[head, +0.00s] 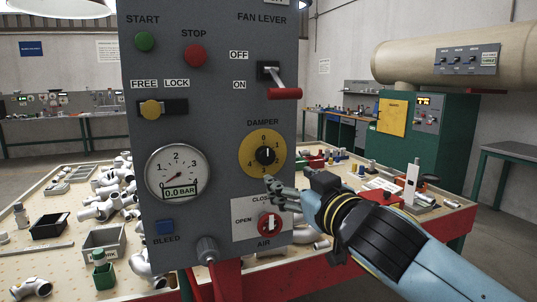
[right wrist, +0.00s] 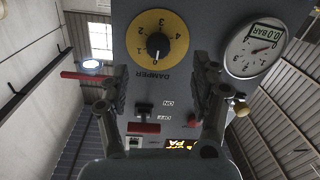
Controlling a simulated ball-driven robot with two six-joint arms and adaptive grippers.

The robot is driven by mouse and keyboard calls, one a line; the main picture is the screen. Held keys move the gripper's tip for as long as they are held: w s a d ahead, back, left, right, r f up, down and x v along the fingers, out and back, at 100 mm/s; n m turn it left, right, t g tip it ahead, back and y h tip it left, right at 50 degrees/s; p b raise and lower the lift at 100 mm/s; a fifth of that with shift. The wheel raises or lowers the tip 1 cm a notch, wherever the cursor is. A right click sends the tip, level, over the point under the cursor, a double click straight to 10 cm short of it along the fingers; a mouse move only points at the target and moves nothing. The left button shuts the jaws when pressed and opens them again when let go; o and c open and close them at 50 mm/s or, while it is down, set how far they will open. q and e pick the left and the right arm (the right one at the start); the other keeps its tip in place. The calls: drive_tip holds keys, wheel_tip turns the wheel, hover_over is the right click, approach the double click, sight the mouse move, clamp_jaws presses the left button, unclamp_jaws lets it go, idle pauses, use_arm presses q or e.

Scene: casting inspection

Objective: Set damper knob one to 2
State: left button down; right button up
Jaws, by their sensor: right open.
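The damper knob (head: 266,155) is a black knob on a yellow round dial (head: 247,166) marked 0 to 4, on the grey control panel (head: 225,110). It also shows in the right wrist view (right wrist: 158,44), upside down, with its white pointer line toward 0. My right gripper (head: 277,192) is just below the dial in the head view, in front of the panel. In the right wrist view its two fingers (right wrist: 161,85) are spread with nothing between them, and the knob lies beyond the gap, apart from the fingers. My left gripper is not in view.
Near the dial are the red-handled fan lever (head: 284,93), a pressure gauge (head: 178,174) and the red air valve (head: 269,223). The green start (head: 145,42) and red stop (head: 195,55) buttons are higher up. The bench (head: 75,183) behind holds pipe fittings and bins.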

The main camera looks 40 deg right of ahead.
sight(268, 159)
drive_tip(key=w+p, duration=0.1)
drive_tip(key=w, duration=0.2)
drive_tip(key=w+d+r+p, duration=0.1)
drive_tip(key=w, duration=0.2)
drive_tip(key=w+d+p, duration=0.1)
drive_tip(key=w, duration=0.3)
drive_tip(key=shift+r, duration=0.15)
drive_tip(key=shift+w, duration=0.3)
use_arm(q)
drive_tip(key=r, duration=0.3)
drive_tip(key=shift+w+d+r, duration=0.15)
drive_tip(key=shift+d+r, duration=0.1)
